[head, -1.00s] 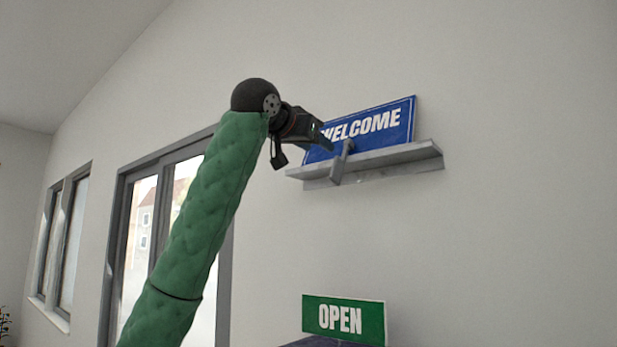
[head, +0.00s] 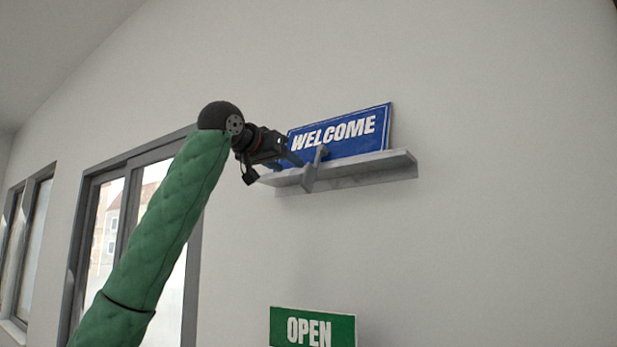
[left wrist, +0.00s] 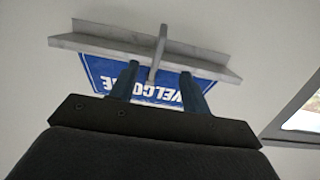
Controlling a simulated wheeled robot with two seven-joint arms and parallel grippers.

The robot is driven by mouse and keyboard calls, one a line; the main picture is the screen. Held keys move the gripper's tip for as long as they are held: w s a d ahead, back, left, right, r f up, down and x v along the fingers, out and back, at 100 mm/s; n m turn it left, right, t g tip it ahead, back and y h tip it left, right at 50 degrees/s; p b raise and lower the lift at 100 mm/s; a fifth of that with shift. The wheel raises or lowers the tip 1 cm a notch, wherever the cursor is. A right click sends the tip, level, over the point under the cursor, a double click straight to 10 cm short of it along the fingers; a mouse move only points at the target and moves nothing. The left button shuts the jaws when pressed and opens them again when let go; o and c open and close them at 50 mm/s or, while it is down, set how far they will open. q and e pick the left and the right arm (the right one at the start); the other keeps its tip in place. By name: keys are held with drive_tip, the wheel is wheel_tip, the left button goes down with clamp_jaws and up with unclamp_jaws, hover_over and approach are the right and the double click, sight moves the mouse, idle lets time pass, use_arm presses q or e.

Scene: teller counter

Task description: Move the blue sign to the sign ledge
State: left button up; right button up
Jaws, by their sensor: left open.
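The blue sign (head: 341,134) with white WELCOME lettering stands on the grey sign ledge (head: 388,166) on the wall, leaning slightly back. It also shows upside down in the left wrist view (left wrist: 152,90), beneath the ledge (left wrist: 100,47) in that picture. My left gripper (head: 290,158) is open and empty, close to the sign's lower left. In the left wrist view my fingers (left wrist: 158,74) stand apart, overlapping the sign; any contact is unclear. My right gripper is not in view.
A grey upright prong (head: 310,174) rises at the ledge's front. A green OPEN sign (head: 338,331) stands below. A framed glass door (head: 108,225) and window are at left. The wall right of the ledge is clear.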

sight(304, 174)
use_arm(q)
drive_tip(key=shift+p+x, duration=0.9)
drive_tip(key=shift+x, duration=4)
drive_tip(key=shift+d+r, duration=0.1)
drive_tip(key=c, duration=0.9)
clamp_jaws()
